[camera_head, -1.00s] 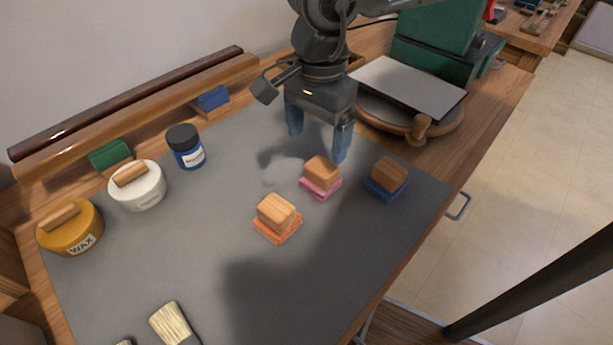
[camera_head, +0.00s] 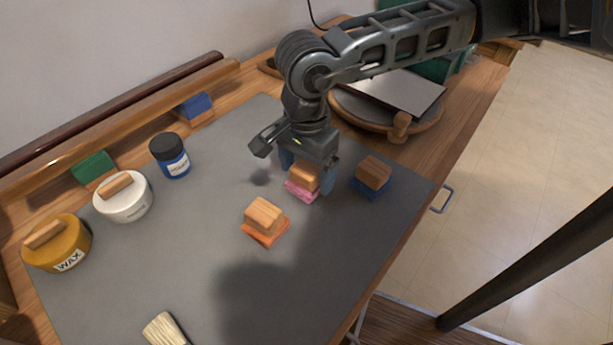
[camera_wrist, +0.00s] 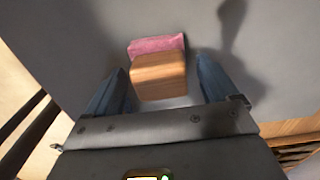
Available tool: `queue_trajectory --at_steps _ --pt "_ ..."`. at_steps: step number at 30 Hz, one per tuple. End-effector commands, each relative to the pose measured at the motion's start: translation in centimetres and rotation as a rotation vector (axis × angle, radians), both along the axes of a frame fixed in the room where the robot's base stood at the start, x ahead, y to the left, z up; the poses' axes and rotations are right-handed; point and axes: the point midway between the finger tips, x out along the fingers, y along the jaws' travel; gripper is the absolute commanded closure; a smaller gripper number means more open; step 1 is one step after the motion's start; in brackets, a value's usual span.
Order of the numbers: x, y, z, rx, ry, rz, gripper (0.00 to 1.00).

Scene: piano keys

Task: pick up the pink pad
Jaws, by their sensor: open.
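The pink pad (camera_head: 302,192) lies on the grey mat with a wooden block handle (camera_head: 304,175) on top. My gripper (camera_head: 305,178) is open, low over the pad, and its fingers partly hide the block in the head view. In the wrist view the wooden block (camera_wrist: 158,76) sits between the two blue fingers, with the pink pad (camera_wrist: 156,46) showing beyond it. Gaps show between the block and both fingers of the gripper (camera_wrist: 162,88) there, so they look apart from it.
An orange pad with a block (camera_head: 265,222) lies to the left and a blue pad with a block (camera_head: 372,177) to the right. Jars (camera_head: 123,197) stand at the far left. A round board (camera_head: 400,124) lies behind. The grey mat (camera_head: 200,235) is clear toward the left middle.

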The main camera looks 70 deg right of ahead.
Motion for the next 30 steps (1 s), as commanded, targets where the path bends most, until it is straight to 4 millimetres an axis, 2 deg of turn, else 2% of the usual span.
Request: queue_trajectory --at_steps 2,18,30 --pt "0.0 0.01 0.01 0.0 0.0 0.0 0.18" --pt "0.01 0.02 0.03 0.0 0.0 0.0 0.69" --pt "0.04 -0.03 0.69 -0.001 -0.002 0.001 0.69"
